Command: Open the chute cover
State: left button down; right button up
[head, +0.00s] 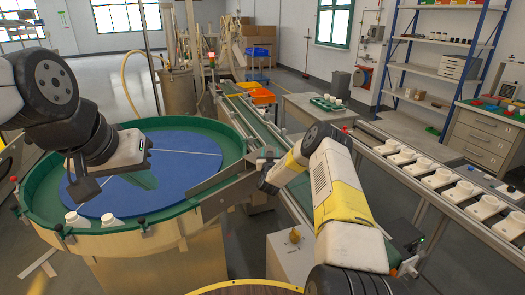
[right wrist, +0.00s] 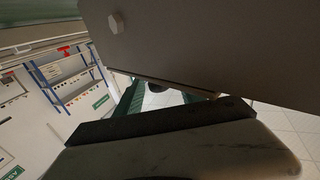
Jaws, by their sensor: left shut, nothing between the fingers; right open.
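A chute (head: 222,188) with a grey side wall leads off the right side of the round turntable in the head view. I cannot clearly pick out its cover. In the right wrist view a large grey-brown panel (right wrist: 200,45) with a hexagonal bolt fills the top; whether it is the cover I cannot tell. My left gripper (head: 147,181) is shut and empty above the turntable.
A conveyor (head: 425,185) with several white holders runs along the right. Shelves (head: 440,70) and a cabinet (head: 485,145) stand behind.

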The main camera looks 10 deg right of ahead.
grip_shut()
dwell(1.4)
